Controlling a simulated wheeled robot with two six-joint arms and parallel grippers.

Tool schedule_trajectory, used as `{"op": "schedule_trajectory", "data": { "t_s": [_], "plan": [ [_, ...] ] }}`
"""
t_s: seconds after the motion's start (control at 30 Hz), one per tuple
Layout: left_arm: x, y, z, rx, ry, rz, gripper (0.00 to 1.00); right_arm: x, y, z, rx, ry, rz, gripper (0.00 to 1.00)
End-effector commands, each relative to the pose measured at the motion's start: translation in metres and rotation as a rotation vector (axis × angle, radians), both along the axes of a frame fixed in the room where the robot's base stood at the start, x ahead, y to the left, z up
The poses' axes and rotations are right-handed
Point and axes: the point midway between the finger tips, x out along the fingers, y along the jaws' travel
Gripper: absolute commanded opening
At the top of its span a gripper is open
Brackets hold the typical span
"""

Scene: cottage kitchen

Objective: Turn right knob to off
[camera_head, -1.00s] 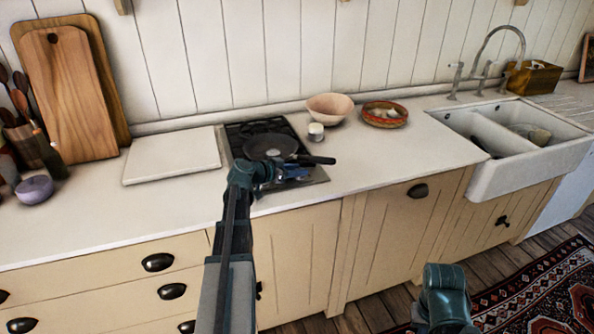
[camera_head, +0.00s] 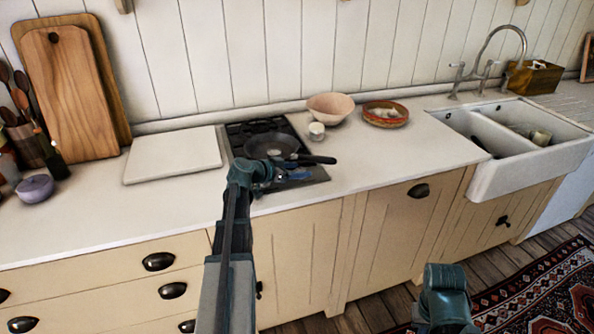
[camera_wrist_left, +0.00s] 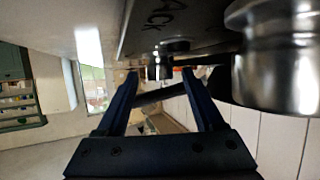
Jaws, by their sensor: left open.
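The black hob (camera_head: 240,130) is set in the counter. My left gripper (camera_head: 296,175) is at its front right edge, low beside the frying pan's handle. The left wrist view is upside down. There a large metal knob (camera_wrist_left: 275,55) is close at the right. A smaller knob (camera_wrist_left: 160,68) with a reddish mark beside it shows farther off, between the tips of my open left fingers (camera_wrist_left: 160,75). Contact with it cannot be told. In the head view the gripper and arm hide the knobs. Only a link of my right arm shows, at the lower right.
A frying pan (camera_head: 270,146) sits on the hob, its handle (camera_head: 318,159) reaching right over the counter. A pale board (camera_head: 172,155) lies left. Counter is clear toward the sink (camera_head: 530,160).

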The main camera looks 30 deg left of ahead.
Motion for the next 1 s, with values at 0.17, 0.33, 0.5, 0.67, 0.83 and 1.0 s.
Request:
{"op": "schedule_trajectory", "data": {
  "t_s": [0.17, 0.33, 0.5, 0.67, 0.83, 1.0],
  "plan": [
    [-0.015, 0.004, 0.009, 0.000, -0.001, 0.002, 0.69, 0.000, 0.000, 0.009, 0.000, 0.000, 0.000, 0.00],
    [-0.048, 0.015, 0.025, -0.002, 0.000, 0.004, 0.69, 0.000, 0.000, 0.025, 0.000, 0.000, 0.000, 0.00],
    [-0.080, 0.026, 0.038, 0.000, 0.000, 0.004, 0.69, 0.000, 0.000, 0.038, 0.000, 0.000, 0.000, 0.00],
    [-0.103, 0.034, 0.047, 0.000, 0.000, 0.002, 0.69, 0.000, 0.000, 0.047, 0.000, 0.000, 0.000, 0.00],
    [-0.117, 0.039, 0.052, -0.001, 0.000, 0.001, 0.69, 0.000, 0.000, 0.052, 0.000, 0.000, 0.000, 0.00],
    [-0.121, 0.041, 0.053, 0.000, 0.000, 0.000, 0.69, 0.000, 0.000, 0.053, 0.000, 0.000, 0.000, 0.00]
  ]
}}
